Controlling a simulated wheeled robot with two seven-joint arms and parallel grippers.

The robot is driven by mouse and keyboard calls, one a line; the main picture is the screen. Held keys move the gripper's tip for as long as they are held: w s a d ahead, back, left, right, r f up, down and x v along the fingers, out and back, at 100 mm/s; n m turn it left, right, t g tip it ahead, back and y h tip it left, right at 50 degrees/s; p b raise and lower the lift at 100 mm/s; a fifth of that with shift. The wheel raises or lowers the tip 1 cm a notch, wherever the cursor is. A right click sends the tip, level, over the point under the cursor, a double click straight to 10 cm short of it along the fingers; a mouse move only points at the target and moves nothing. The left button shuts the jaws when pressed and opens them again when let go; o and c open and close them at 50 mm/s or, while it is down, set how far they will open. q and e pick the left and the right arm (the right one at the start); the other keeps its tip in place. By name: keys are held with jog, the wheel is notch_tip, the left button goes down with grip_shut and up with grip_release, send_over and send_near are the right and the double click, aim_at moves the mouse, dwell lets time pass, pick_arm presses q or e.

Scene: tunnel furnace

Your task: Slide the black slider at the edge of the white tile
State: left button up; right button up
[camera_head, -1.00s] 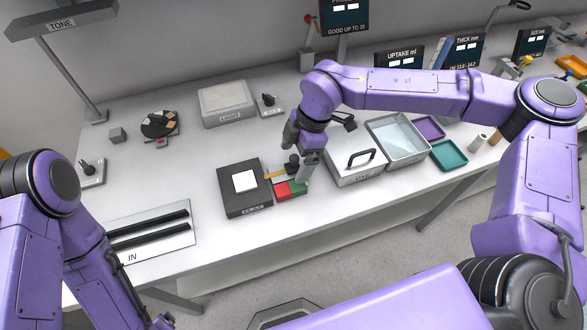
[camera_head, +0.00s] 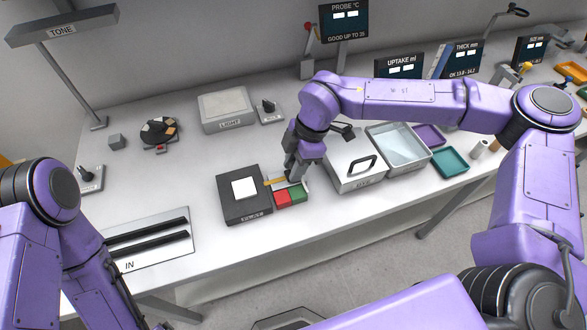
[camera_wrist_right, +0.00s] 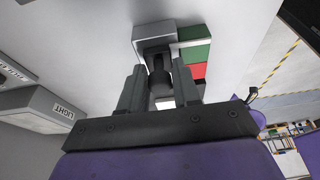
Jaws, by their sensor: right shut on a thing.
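The white tile (camera_head: 244,188) lies flat on a black square plate (camera_head: 234,210). To its right is a small gauge with a yellow bar (camera_head: 274,182) pointing at the tile and red (camera_head: 283,199) and green (camera_head: 298,194) blocks. My right gripper (camera_head: 291,178) is down at the gauge's back, right of the tile. The gripper hides the slider in the head view. My left arm shows at the left, but its gripper is out of view.
The grey lidded box (camera_head: 354,178) with a black handle stands close to the right of my right gripper. The light box (camera_head: 226,110) is behind. The IN panel (camera_head: 150,240) with two black rails lies front left. The table's front edge is near the gauge.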

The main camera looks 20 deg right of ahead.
jog(key=shift+a, duration=1.1)
jog(key=o, duration=1.6)
jog(key=shift+c, duration=0.2)
jog(key=p+v, duration=0.6)
jog(key=v, duration=0.1)
jog(key=shift+r, duration=0.15)
